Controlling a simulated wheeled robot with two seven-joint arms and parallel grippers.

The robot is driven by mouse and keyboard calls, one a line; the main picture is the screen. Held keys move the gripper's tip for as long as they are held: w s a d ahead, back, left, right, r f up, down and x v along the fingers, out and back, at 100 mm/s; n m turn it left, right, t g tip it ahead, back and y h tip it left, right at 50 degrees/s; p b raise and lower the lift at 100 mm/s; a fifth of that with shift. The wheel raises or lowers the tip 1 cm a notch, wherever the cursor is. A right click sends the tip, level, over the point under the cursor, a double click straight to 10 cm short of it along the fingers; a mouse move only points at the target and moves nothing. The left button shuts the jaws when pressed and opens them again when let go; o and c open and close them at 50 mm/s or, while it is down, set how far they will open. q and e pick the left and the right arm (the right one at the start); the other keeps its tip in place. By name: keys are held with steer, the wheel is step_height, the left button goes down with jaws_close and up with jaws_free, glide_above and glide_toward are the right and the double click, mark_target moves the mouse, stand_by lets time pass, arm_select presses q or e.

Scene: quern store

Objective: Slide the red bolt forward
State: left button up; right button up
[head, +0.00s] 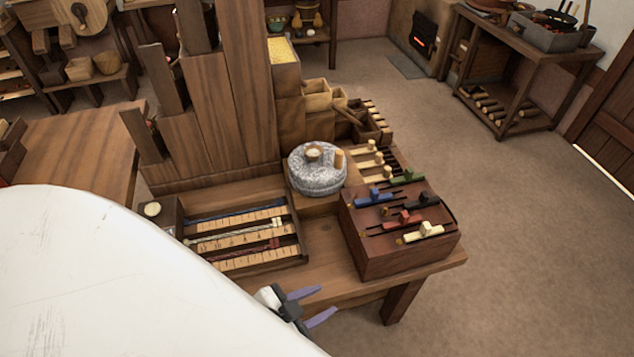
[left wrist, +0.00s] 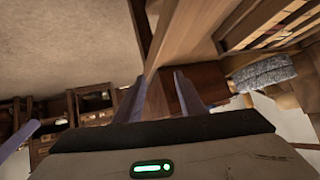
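The red bolt (head: 403,218) lies in a slot on top of a dark wooden box (head: 395,258) at the table's right end. It sits between the black bolt (head: 422,200) and the cream bolt (head: 424,232). My left gripper (head: 327,299) is at the table's front edge, apart from the box and to its lower left. Its purple fingers are spread and empty. They also show in the left wrist view (left wrist: 160,76). A purple finger-like piece (left wrist: 18,138) at that view's left edge may belong to my right gripper, whose opening does not show.
A blue bolt (head: 374,197) and a green bolt (head: 407,177) share the box top. A grey quern stone (head: 316,178) stands behind it to the left. A slotted tray (head: 240,265) lies left on the table. Bare tabletop (head: 328,248) separates tray and box.

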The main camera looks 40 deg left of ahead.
arm_select(q)
steer(key=shift+s+d+f+n+g, duration=0.35)
steer(key=shift+s+d+n, duration=0.15)
steer(key=shift+s, duration=0.25)
steer(key=shift+s+d+f+n+g, duration=0.3)
steer(key=shift+s+d+n, duration=0.2)
steer(key=shift+s, duration=0.25)
arm_select(e)
steer(key=shift+r, duration=0.4)
arm_select(q)
steer(key=shift+s+d+f, duration=0.3)
steer(key=shift+s, duration=0.15)
arm_select(e)
steer(key=shift+s+d+f, duration=0.2)
steer(key=shift+d+f, duration=0.2)
steer(key=shift+f, duration=0.2)
steer(key=shift+s+d+f, duration=0.2)
steer(key=shift+d+f, duration=0.15)
steer(key=shift+f, duration=0.2)
arm_select(q)
steer(key=shift+w, duration=0.1)
arm_select(e)
steer(key=shift+a, duration=0.1)
